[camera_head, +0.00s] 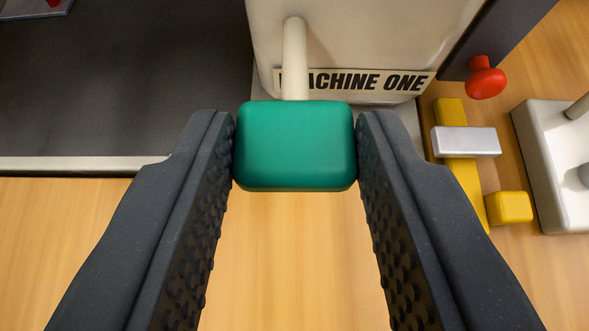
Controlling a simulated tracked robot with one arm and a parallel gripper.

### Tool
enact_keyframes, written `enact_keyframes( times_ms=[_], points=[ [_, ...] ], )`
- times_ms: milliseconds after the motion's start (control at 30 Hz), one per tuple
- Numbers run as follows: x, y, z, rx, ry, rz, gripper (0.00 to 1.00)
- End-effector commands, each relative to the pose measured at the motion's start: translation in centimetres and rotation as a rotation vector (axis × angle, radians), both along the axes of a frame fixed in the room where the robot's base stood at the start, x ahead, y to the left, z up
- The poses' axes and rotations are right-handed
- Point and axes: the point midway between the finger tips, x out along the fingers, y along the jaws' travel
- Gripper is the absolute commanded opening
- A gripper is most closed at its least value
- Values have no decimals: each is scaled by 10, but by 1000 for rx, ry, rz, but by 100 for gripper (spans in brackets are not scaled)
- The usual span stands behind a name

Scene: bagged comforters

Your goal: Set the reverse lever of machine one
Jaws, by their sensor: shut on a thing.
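A white machine body (365,35) with a label (375,81) reading "MACHINE ONE" stands at the top middle; the label's first letter is hidden by the lever. The reverse lever has a cream stem (294,60) coming out of the machine and a green block-shaped knob (295,146) at its near end. My gripper (296,148) is shut on the green knob, one ridged black finger touching each side. The stem runs away from me behind the knob.
A dark flat surface with a pale edge (80,164) lies at the left. At the right are a red knob (487,77), a yellow bar with a grey block (466,141), a yellow block (510,207) and a white housing (560,165). The wooden surface (290,270) in front is clear.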

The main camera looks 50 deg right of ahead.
Motion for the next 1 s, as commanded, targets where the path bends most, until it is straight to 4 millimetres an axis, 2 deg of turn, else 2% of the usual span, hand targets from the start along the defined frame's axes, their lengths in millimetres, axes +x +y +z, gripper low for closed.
enact_keyframes(
  times_ms=[133,167,233,667,1000],
  points=[
    [0,-3,1,-2,-3,-6,0],
    [0,-3,1,-2,-3,-6,35],
    [0,-3,1,-2,-3,-6,55],
    [-4,5,5,1,-2,0,55],
    [-32,41,32,2,-2,1,55]
  ],
)
